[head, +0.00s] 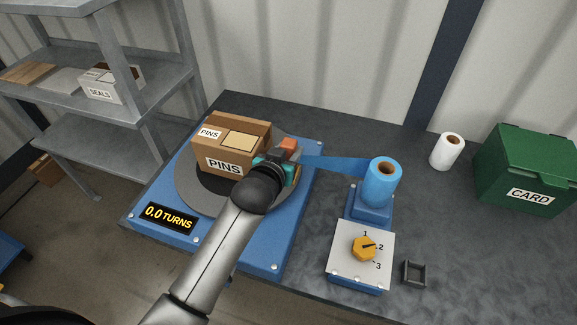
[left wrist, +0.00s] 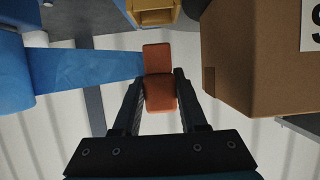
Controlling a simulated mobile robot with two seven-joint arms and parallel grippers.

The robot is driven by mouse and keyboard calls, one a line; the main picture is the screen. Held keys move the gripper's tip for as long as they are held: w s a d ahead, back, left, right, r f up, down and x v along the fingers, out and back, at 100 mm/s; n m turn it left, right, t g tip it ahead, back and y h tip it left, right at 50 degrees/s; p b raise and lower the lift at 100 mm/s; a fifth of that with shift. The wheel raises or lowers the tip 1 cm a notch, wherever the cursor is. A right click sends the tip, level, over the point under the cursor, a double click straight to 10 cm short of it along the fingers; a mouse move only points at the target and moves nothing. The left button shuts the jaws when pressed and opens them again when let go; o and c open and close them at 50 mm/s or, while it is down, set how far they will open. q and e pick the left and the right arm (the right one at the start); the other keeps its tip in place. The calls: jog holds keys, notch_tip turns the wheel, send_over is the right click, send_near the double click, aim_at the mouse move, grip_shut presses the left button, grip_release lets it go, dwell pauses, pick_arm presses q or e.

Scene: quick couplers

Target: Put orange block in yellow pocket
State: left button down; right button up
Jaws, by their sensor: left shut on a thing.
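The orange block (head: 289,143) is at the right side of the PINS carton (head: 225,166), at the end of the blue film (head: 335,163). My left gripper (head: 283,153) is shut on it; the left wrist view shows the orange block (left wrist: 160,93) between the two fingers (left wrist: 159,98), with the film (left wrist: 95,70) running up to it. A yellow holder with an opening, apparently the yellow pocket (left wrist: 153,14), shows at the top of the left wrist view, apart from the block. My right gripper is not in view.
The carton stands on a grey turntable (head: 187,191) on a blue base (head: 283,222). A blue film roll (head: 381,187) stands to the right, with a yellow dial (head: 364,248) in front. A green CARD bin (head: 530,165) and white roll (head: 447,151) are farther right.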

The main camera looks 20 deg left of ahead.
pick_arm(q)
notch_tip(320, 180, down, 4)
jog(key=shift+r+b, duration=0.2)
jog(key=shift+b, duration=0.3)
jog(key=shift+f, duration=0.4)
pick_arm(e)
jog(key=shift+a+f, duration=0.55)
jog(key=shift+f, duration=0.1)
pick_arm(q)
jog(key=shift+f, duration=0.2)
jog(key=shift+c, duration=2.2)
grip_release()
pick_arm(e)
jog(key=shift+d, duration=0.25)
pick_arm(q)
jog(key=shift+r, duration=0.15)
